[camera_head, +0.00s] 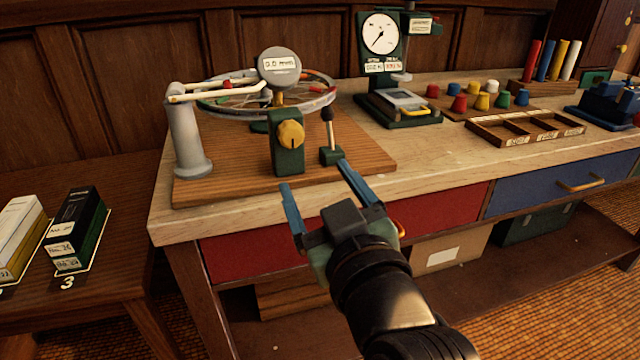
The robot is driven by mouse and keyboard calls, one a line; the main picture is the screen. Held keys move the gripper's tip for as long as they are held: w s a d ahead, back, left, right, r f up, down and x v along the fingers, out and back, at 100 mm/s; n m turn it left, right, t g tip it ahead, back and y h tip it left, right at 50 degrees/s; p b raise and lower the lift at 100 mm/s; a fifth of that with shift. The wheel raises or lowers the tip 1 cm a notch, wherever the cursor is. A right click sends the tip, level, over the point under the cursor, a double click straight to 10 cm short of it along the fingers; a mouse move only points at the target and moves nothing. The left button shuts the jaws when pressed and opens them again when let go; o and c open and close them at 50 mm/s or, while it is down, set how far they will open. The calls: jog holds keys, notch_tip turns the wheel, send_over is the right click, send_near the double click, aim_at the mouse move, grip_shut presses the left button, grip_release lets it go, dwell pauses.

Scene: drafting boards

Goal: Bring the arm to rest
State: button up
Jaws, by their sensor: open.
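My gripper (314,178) is open, its two blue fingers spread apart with nothing between them. It is in front of the workbench's front edge, and in the picture its fingertips reach up over the bench top (430,158). My dark arm comes in from the bottom right. Beyond the fingertips is a wooden board (230,187) bearing a wheel-truing stand. The stand has a spoked wheel (325,98), a round gauge reading "0.0 mm" (280,66), a yellow knob (291,133) and a black-tipped lever (328,125).
A dial tester (380,35) stands behind, with coloured pegs (482,101) and a compartment tray (480,128) to its right. Red (440,208) and blue (550,185) drawers line the bench front. A lower table (110,285) at left holds boxes (78,228). Floor shows at lower right.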

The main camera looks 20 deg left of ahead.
jog(key=shift+s+d, duration=0.1)
jog(key=shift+s, duration=0.1)
jog(key=s+d+r+m+t+h, duration=0.3)
jog(key=d+r+t, duration=0.1)
jog(key=r, duration=0.5)
jog(key=s+d+r+m+t+h, duration=0.3)
jog(key=s+r+t, duration=0.1)
jog(key=r, duration=0.4)
jog(key=s+d+r+m+t+h, duration=0.3)
jog(key=d+r+t+h, duration=0.1)
jog(key=r, duration=0.5)
notch_tip(320, 180, up, 29)
jog(key=p, duration=2.8)
jog(key=shift+s+m+p, duration=0.15)
jog(key=shift+m+p, duration=0.15)
jog(key=shift+m, duration=0.1)
jog(key=shift+f, duration=0.1)
